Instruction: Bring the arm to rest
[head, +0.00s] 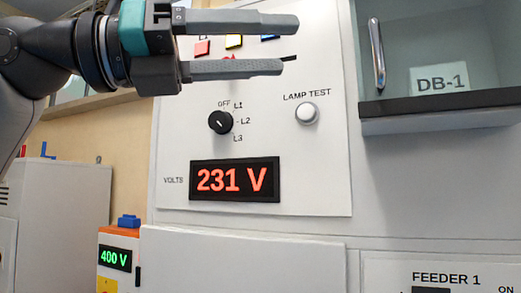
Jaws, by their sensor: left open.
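My left arm comes in from the upper left of the head view. My left gripper (290,45) is open and points right, with its two grey fingers apart and nothing between them that I can see held. It is in front of the upper part of a white panel (330,185) and covers part of the coloured lamps there. Whether the fingers touch the panel cannot be told. My right gripper is not in view.
The panel has a black selector knob (220,122), a white lamp test button (306,113) and a voltmeter (235,180) reading 231 V. A glazed DB-1 box (440,115) with a handle (377,54) juts out at right. An orange unit (116,258) reads 400 V.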

